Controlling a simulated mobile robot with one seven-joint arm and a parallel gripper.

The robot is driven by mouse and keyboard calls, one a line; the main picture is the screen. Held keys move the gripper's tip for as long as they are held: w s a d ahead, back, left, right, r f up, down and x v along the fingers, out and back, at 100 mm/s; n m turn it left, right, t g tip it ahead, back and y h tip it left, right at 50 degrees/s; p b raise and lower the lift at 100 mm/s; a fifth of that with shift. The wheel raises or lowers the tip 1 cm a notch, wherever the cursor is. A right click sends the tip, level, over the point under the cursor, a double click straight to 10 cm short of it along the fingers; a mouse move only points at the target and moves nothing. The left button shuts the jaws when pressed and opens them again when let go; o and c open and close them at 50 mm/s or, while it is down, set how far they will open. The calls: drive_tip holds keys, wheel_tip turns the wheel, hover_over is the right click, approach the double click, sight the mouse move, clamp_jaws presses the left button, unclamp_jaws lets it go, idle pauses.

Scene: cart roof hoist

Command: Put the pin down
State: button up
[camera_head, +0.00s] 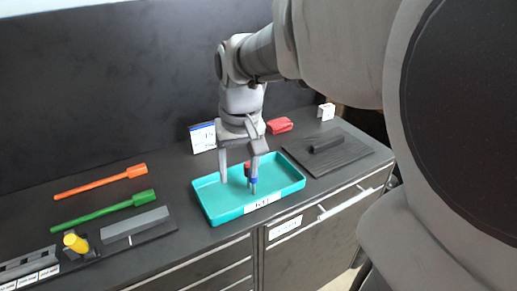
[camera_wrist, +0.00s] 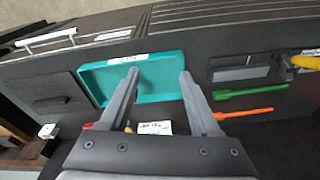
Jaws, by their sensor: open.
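My gripper (camera_head: 238,182) is open over the teal tray (camera_head: 215,211), with its two fingers apart. The wrist view shows the fingers (camera_wrist: 159,74) spread above the same tray (camera_wrist: 160,94), with nothing held between the tips.
An orange tool (camera_head: 100,183) and a green tool (camera_head: 104,209) lie left of the tray. A yellow-topped piece (camera_head: 75,242) stands at the front left. A dark plate (camera_head: 340,155) lies right of the tray. A red item (camera_head: 279,125) and a white sign (camera_head: 202,137) are behind.

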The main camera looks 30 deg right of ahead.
drive_tip(key=s+a+r+n+t, duration=0.2)
drive_tip(key=s+a+t, duration=0.2)
drive_tip(key=s, duration=0.7)
drive_tip(key=shift+s+a, duration=0.15)
drive_tip(key=shift+a, duration=0.15)
idle(0.6)
